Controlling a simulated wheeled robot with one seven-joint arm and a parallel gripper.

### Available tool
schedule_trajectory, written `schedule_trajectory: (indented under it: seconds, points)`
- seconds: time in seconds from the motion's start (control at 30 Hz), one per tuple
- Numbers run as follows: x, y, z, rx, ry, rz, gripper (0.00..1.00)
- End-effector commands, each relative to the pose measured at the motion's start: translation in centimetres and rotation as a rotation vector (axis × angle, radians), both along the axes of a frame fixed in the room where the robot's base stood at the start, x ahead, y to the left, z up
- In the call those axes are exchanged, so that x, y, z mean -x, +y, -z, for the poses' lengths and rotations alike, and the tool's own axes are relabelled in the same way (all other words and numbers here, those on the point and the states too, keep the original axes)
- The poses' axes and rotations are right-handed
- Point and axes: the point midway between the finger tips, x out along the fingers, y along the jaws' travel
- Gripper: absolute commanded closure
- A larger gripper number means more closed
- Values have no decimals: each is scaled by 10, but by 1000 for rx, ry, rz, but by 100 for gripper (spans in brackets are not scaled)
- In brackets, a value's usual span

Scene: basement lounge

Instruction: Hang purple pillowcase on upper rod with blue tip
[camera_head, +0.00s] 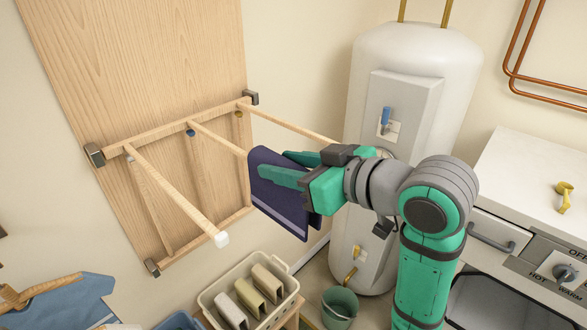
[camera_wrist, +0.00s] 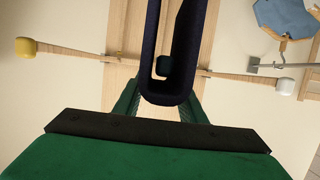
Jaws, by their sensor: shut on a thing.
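The purple pillowcase (camera_head: 285,206) hangs folded from my gripper (camera_head: 279,168), which is shut on it in front of the wooden rack (camera_head: 170,122). In the wrist view the pillowcase (camera_wrist: 166,97) makes a U-shaped loop between the fingers. The blue tip (camera_wrist: 163,66) of the middle rod shows inside that loop. In the head view the middle rod (camera_head: 220,140) has a blue mark at its base and runs up to the cloth, which hides its outer end. I cannot tell whether the cloth touches the rod.
Side rods have a white tip (camera_head: 221,239) and a yellow tip (camera_wrist: 25,47). A white tank (camera_head: 420,60) stands behind my arm, and a white appliance (camera_head: 535,170) is at the right. A crate (camera_head: 212,305) of folded cloths and a green bucket (camera_head: 340,306) are below.

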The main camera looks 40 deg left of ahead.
Motion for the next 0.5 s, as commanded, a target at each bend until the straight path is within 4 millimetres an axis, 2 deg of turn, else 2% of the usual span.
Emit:
schedule_trajectory:
  seconds: [0.5]
  points:
    - [-3, 35, 0, 0, 0, 0, 100]
